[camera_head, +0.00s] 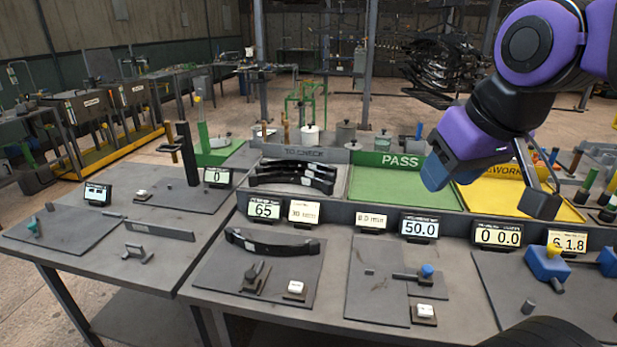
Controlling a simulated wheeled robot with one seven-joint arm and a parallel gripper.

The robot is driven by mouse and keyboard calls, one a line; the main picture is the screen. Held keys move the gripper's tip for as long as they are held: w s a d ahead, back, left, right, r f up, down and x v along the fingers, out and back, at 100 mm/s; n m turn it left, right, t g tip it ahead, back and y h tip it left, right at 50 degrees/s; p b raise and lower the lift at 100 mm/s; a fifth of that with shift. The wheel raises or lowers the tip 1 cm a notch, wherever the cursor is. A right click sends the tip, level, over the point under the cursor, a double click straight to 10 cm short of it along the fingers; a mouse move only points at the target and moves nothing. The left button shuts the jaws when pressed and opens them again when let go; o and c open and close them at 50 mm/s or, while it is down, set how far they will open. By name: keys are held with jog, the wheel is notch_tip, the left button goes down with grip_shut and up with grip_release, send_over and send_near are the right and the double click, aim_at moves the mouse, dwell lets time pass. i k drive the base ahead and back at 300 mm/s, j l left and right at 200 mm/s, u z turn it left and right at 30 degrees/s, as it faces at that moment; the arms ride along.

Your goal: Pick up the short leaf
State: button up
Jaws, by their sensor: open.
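A dark curved leaf (272,242) lies along the back of a grey mat on the front bench, left of centre. More dark curved leaves (292,178) are stacked in the grey TO CHECK tray (342,180) behind the displays. I cannot tell for sure which leaf is the short one. My gripper (488,188) is open and empty at the upper right, above the green and yellow trays. It is well to the right of all the leaves and apart from them.
The green PASS tray (400,187) is empty. The yellow tray (482,198) is partly hidden by my arm. A row of displays (418,227) stands in front of the trays. Small fixtures (257,277) and white blocks (295,288) sit on the mats. A flat bar (160,230) stands on the left bench.

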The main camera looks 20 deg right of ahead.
aim_at(312, 248)
jog(key=i+j, duration=0.1)
jog(key=j, duration=0.25)
jog(key=i+j, duration=0.15)
jog(key=j, duration=0.15)
jog(key=i+j+u, duration=0.1)
jog(key=j, duration=0.25)
jog(key=i+j, duration=0.1)
jog(key=j, duration=0.25)
